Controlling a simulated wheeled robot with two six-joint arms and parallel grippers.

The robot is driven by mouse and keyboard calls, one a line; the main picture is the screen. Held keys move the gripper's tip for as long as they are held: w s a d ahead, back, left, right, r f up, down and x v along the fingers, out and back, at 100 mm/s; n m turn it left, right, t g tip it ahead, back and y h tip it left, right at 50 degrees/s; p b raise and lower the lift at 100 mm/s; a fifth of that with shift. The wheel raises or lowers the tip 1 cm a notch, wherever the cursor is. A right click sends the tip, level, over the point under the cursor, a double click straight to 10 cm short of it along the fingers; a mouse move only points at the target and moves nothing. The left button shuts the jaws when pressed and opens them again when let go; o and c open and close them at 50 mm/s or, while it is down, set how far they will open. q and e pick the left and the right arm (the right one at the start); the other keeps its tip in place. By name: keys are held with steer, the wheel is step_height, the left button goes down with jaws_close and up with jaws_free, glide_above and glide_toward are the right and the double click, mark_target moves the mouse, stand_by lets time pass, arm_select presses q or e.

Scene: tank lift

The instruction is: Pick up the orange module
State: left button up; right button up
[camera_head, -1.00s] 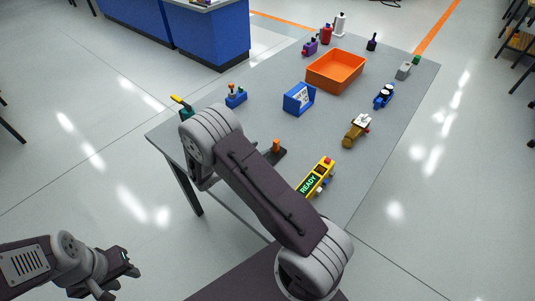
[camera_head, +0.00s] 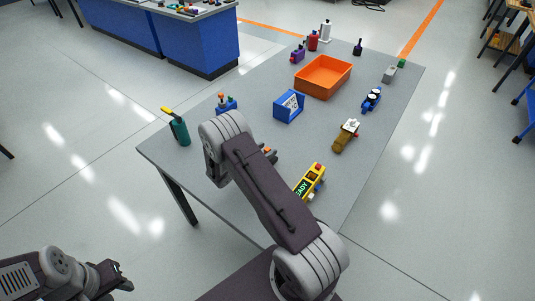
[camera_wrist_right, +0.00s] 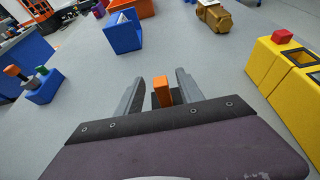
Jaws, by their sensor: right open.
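The orange module (camera_wrist_right: 162,92) is a small upright orange block on a dark base in the right wrist view. It stands on the grey table between the two fingers of my right gripper (camera_wrist_right: 160,76), which is open with a gap showing beside the block. In the head view only a bit of the module (camera_head: 267,150) shows beside my right arm, which hides most of it and the right gripper. My left gripper (camera_head: 123,276) is off the table at the lower left, with its fingers apart and empty.
A yellow box marked READY (camera_head: 309,183) stands to the right of the module. A blue box (camera_head: 289,106), a brown item (camera_head: 345,136) and an orange bin (camera_head: 322,77) stand farther back. A green bottle (camera_head: 180,130) and a blue block with knobs (camera_head: 227,105) are left.

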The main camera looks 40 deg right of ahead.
jaws_close()
